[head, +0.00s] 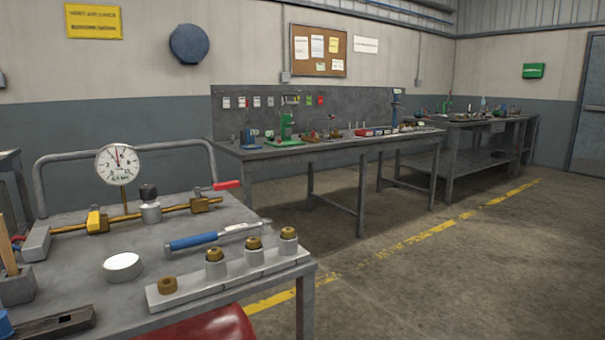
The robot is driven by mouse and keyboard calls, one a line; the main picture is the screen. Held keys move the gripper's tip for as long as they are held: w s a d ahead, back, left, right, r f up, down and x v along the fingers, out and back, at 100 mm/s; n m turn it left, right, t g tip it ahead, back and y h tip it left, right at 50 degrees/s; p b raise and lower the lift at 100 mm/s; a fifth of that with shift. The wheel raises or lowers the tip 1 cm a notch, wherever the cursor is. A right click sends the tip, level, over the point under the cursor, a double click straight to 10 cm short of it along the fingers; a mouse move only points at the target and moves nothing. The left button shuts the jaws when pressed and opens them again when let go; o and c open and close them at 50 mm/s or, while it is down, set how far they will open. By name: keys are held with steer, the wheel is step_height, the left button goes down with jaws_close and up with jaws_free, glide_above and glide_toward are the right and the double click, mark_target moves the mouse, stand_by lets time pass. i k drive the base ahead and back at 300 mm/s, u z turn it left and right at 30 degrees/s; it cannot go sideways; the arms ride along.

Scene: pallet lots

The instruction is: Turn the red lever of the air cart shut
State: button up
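The red lever (226,186) sits on a brass valve (201,204) at the right end of a brass pipe (175,208) on the grey air cart (140,245). The lever points right, roughly along the line of the pipe. A round white dial gauge (117,164) stands upright on the pipe, its needle pointing about straight up. A black knob (149,192) on a silver body sits between the gauge and the valve. My gripper is not in view.
A blue-handled tool (195,241), a round white-topped disc (122,267) and a pale strip (228,278) with several brass-topped fittings lie in front of the pipe. The cart's rail (125,152) rises behind the gauge. A long workbench (335,145) stands behind; the floor (430,280) at right is clear.

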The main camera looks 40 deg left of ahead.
mark_target(218, 187)
steer(key=u, duration=0.15)
steer(key=i, duration=1.65)
steer(key=u, duration=1.35)
steer(key=i, duration=1)
steer(key=u, duration=0.65)
